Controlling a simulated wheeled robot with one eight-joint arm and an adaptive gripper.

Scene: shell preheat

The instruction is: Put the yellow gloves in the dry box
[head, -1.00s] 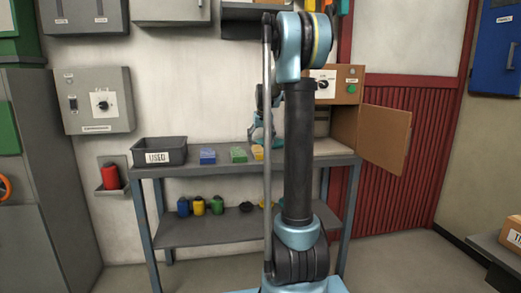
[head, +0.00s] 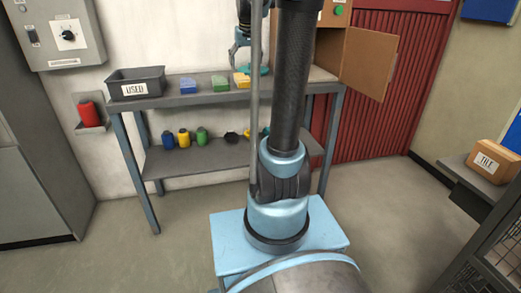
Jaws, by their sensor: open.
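A small yellow folded item (head: 241,80), which looks like the yellow gloves, lies on the top of the grey workbench, right of a green one and a blue one. My gripper (head: 247,62) is open just above and beside it, partly hidden behind my own arm. I cannot tell whether the gripper touches it. The brown box (head: 329,50) at the right end of the bench, likely the dry box, has its door (head: 377,60) swung open to the right. Its inside is mostly hidden by my arm and the upper edge of the view.
A dark bin labelled USED (head: 137,83) stands at the bench's left end. The blue item (head: 188,86) and green item (head: 220,83) lie between it and the yellow one. Small coloured containers (head: 184,139) stand on the lower shelf (head: 215,154). The floor at left is clear.

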